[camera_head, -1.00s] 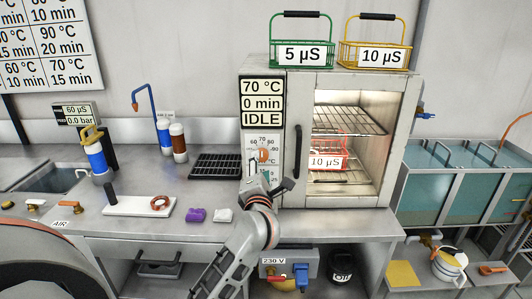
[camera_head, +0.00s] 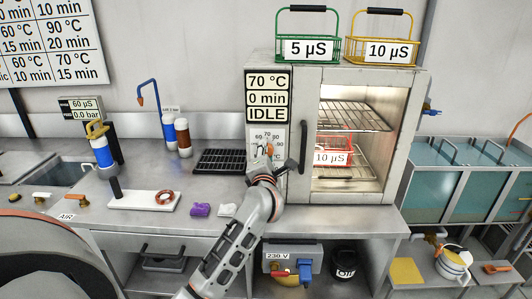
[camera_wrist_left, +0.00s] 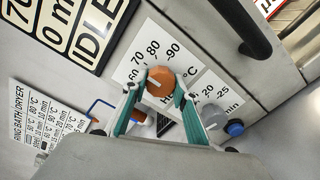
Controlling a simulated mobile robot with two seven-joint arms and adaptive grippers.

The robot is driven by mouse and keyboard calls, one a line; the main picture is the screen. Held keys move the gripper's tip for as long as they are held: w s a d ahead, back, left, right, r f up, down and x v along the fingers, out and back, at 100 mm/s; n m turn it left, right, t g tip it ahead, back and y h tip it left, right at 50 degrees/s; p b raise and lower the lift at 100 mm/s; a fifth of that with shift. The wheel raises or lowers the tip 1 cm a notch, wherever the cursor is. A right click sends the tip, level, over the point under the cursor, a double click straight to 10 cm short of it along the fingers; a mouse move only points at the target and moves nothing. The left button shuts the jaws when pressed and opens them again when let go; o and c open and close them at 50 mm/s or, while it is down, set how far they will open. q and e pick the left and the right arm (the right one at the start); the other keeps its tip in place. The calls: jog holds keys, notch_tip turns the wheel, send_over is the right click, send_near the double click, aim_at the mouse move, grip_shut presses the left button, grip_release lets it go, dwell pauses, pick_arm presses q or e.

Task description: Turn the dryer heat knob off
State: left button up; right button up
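The dryer (camera_head: 415,110) stands on the bench with its chamber lit and a display (camera_head: 267,97) reading 70 °C, 0 min, IDLE. Its orange heat knob (camera_wrist_left: 160,82) sits on a white dial marked 60 to 90 °C; its exact setting is hard to read. My left gripper (camera_head: 265,155) is at the dial. In the left wrist view its two teal-padded fingers (camera_wrist_left: 157,92) stand apart on either side of the heat knob, with a small gap showing. A grey timer knob (camera_wrist_left: 213,116) lies just right of the fingers. My right gripper is not in view.
The dryer door handle (camera_head: 303,147) is close to the right of the dial. A blue button (camera_wrist_left: 235,128) is beside the timer knob. A red basket (camera_head: 334,147) is inside the dryer; green (camera_head: 307,50) and yellow (camera_head: 378,51) baskets stand on top. A black rack (camera_head: 218,161) lies left.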

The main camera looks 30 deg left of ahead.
pick_arm(q)
jog(key=shift+n, duration=0.4)
jog(key=n, duration=0.3)
jog(key=shift+f, duration=0.15)
jog(key=n+b, duration=0.1)
jog(key=n, duration=0.1)
jog(key=shift+d+n, duration=0.1)
jog(key=shift+n, duration=0.2)
jog(key=n+b, duration=0.1)
jog(key=n, duration=0.1)
jog(key=shift+f+n, duration=0.15)
jog(key=shift+n, duration=0.25)
jog(key=n+b, duration=0.2)
jog(key=n, duration=0.1)
jog(key=shift+w, duration=0.1)
jog(key=shift+d+n+b, duration=0.1)
jog(key=shift+n+b, duration=0.65)
jog(key=shift+n, duration=0.45)
jog(key=shift+n+b, duration=0.35)
jog(key=shift+n, duration=0.35)
jog(key=shift+r, duration=0.2)
